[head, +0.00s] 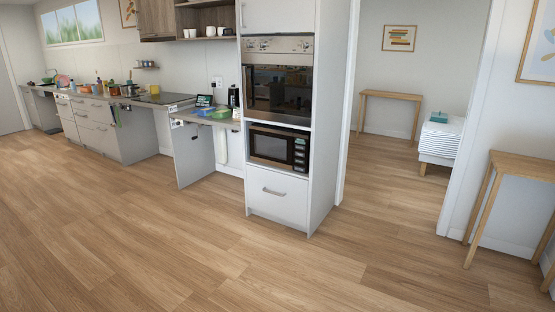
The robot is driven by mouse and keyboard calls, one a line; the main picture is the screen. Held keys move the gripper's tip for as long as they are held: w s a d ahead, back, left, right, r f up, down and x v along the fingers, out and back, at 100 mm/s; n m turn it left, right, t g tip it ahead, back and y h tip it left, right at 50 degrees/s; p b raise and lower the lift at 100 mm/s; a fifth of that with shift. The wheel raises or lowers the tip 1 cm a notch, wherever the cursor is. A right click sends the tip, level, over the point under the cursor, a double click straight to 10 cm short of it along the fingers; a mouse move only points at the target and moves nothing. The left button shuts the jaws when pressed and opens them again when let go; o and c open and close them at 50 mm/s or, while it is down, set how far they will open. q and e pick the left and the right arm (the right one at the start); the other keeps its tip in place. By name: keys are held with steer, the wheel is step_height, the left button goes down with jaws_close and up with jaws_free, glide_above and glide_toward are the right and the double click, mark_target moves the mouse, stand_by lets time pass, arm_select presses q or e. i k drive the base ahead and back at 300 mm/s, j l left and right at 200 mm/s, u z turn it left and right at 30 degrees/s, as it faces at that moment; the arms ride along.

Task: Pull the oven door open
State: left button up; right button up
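The oven (278,94) is built into the tall white cabinet in the middle of the head view. Its dark glass door looks shut, with a control panel (278,45) with knobs above it. A bar handle seems to run along the top of the door, but it is too small to see clearly. Neither of my grippers shows in the head view. The oven stands some way off across the floor.
A microwave (279,147) and a white drawer (276,193) sit below the oven. A counter (140,99) with kitchen items runs left, with an open cabinet door (194,154). A wooden table (516,168) stands right. The wooden floor (200,250) in front is clear.

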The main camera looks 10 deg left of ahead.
mark_target(279, 88)
steer(key=i+j+u, duration=0.2)
steer(key=i+u, duration=0.15)
steer(key=i, duration=0.8)
steer(key=i+l+u, duration=0.1)
steer(key=i+u, duration=0.25)
steer(key=i, duration=0.8)
steer(key=i+j+z, duration=0.15)
steer(key=i+j, duration=0.15)
steer(key=i+j+z, duration=0.25)
steer(key=i+j, duration=0.25)
steer(key=j, duration=0.15)
steer(key=i+j+z, duration=0.15)
steer(key=j, duration=0.2)
steer(key=i+j+z, duration=0.15)
steer(key=i+j, duration=0.15)
steer(key=i+j+z, duration=0.15)
steer(key=j, duration=0.35)
steer(key=j+z, duration=0.2)
steer(key=j, duration=0.4)
